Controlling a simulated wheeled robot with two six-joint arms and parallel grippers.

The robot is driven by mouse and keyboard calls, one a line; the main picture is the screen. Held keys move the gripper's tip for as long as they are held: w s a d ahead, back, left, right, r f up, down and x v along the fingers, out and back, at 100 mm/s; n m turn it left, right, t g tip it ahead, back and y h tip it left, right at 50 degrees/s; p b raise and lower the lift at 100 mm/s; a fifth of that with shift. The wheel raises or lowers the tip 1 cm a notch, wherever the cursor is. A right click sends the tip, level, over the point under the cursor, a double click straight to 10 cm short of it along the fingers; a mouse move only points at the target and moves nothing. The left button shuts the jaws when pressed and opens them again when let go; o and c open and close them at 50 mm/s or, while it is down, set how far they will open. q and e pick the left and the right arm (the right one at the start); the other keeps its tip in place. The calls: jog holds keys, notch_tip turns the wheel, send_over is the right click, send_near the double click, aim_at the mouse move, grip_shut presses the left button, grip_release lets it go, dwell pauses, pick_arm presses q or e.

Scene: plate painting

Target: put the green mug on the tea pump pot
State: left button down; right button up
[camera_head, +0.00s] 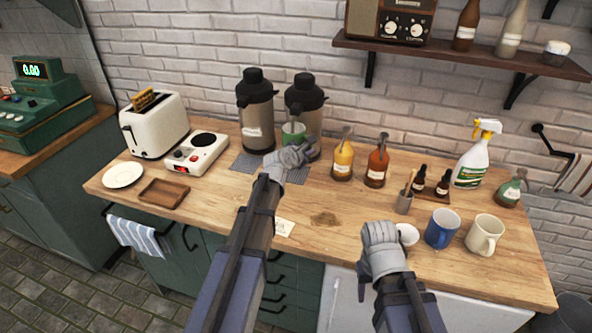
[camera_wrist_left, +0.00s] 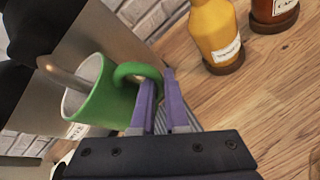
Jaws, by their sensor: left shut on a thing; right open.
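Two dark-topped steel pump pots stand at the back, a left pot (camera_head: 257,112) and a right pot (camera_head: 309,118); I cannot read which is tea. The green mug (camera_head: 293,132) is in front of the right pot, which it partly hides. In the left wrist view the green mug (camera_wrist_left: 108,102) is tilted, with a metal spout (camera_wrist_left: 64,76) reaching over its white opening. My left gripper (camera_head: 290,153) is shut on the mug's handle; its purple fingers also show in the left wrist view (camera_wrist_left: 163,88). My right gripper (camera_head: 381,236) is open and empty above the front counter.
A yellow bottle (camera_head: 343,162) and an orange bottle (camera_head: 377,166) stand just right of the pots. A hot plate (camera_head: 196,153) and toaster (camera_head: 154,127) are to the left. A blue mug (camera_head: 442,229) and cream mug (camera_head: 484,236) stand at the right. Dark mats (camera_head: 247,163) lie by the pots.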

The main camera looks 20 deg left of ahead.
aim_at(307, 181)
pick_arm(q)
jog(key=shift+r, duration=0.2)
jog(key=shift+a+f+b, duration=0.2)
jog(key=shift+f+b, duration=0.35)
jog(key=shift+f, duration=0.05)
notch_tip(307, 181, down, 9)
jog(key=b, duration=0.9)
jog(key=shift+d, duration=0.1)
jog(key=shift+r, duration=0.1)
jog(key=c, duration=0.9)
grip_release()
